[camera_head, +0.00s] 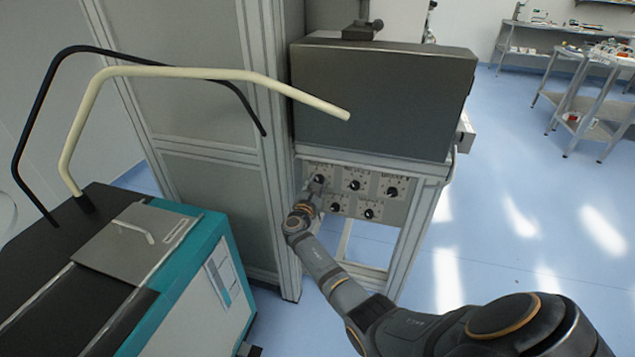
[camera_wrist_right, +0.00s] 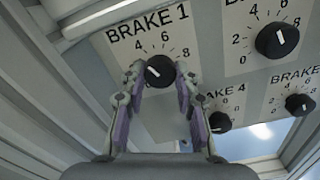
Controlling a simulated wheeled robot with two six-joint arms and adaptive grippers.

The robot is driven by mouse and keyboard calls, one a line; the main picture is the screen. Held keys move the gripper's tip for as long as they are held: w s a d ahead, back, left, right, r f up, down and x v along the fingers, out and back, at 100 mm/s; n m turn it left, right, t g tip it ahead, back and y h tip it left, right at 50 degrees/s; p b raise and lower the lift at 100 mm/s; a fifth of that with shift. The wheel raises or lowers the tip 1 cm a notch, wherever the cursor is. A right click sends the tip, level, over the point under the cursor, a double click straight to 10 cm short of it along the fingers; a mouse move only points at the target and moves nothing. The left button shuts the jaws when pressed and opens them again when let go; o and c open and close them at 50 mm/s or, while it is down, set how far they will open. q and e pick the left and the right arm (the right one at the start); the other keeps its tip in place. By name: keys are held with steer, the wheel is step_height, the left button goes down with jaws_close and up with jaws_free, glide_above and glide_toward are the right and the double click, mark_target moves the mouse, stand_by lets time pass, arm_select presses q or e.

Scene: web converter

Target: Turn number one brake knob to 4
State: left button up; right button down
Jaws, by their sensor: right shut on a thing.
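The BRAKE 1 knob (camera_wrist_right: 160,71) is a round black knob with a white pointer mark, on a light panel with a printed dial. The numbers 4, 6 and 8 show around it; the lower part of its dial is hidden. Its white mark lies on the upper left side, roughly towards the 4, but the exact setting is hard to tell. My right gripper (camera_wrist_right: 160,95) is shut on this knob, one finger on each side. In the head view my right gripper (camera_head: 315,188) reaches the upper left knob (camera_head: 319,179) of the panel. My left gripper is not in view.
Other black knobs sit close by: one to the right (camera_wrist_right: 277,40), the BRAKE 4 knob (camera_wrist_right: 219,122) below, and another (camera_wrist_right: 299,103) at lower right. A dark box (camera_head: 380,95) overhangs the panel. A grey cabinet (camera_head: 205,120) and a teal machine (camera_head: 190,285) stand left.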

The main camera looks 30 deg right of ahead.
steer(key=shift+f, duration=0.15)
stand_by(0.3)
steer(key=c, duration=1)
jaws_free()
steer(key=shift+s+a, duration=0.1)
steer(key=v, duration=1.1)
steer(key=shift+s+a, duration=0.3)
